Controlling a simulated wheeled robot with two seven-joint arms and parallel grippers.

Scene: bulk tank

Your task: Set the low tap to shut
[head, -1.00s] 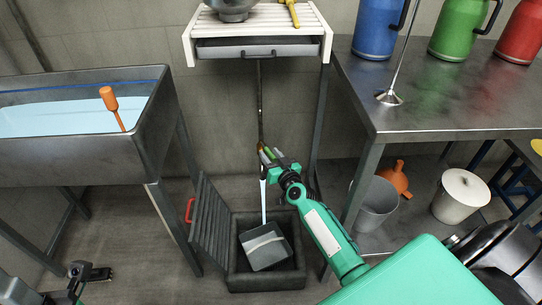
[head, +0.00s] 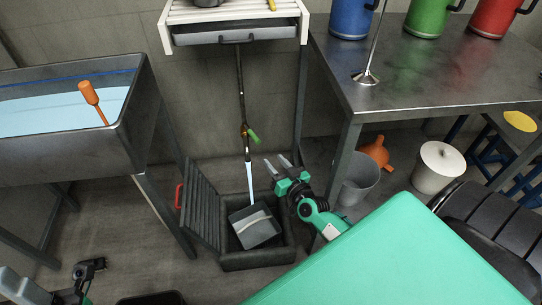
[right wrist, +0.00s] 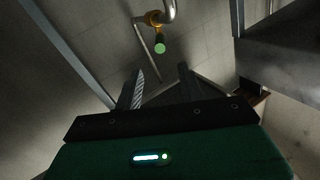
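The low tap (head: 244,129) is a brass fitting on the thin wall pipe, with a green handle (head: 254,137) slanting down to the right. A pale stream of water (head: 250,180) runs from beneath it into the grey container below. My right gripper (head: 277,161) is below and right of the tap, apart from it, with its fingers spread and nothing between them. In the right wrist view the tap (right wrist: 153,19) and the green handle tip (right wrist: 160,47) show beyond the open fingers. My left gripper (head: 90,267) is at the lower left, far from the tap; its fingers are unclear.
A grey container (head: 255,228) stands tilted in a dark floor pit (head: 230,262) with an open slatted lid (head: 203,205). A steel tank (head: 135,125) is at left and a steel table (head: 430,90) at right. A white slatted shelf (head: 230,15) is above the tap.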

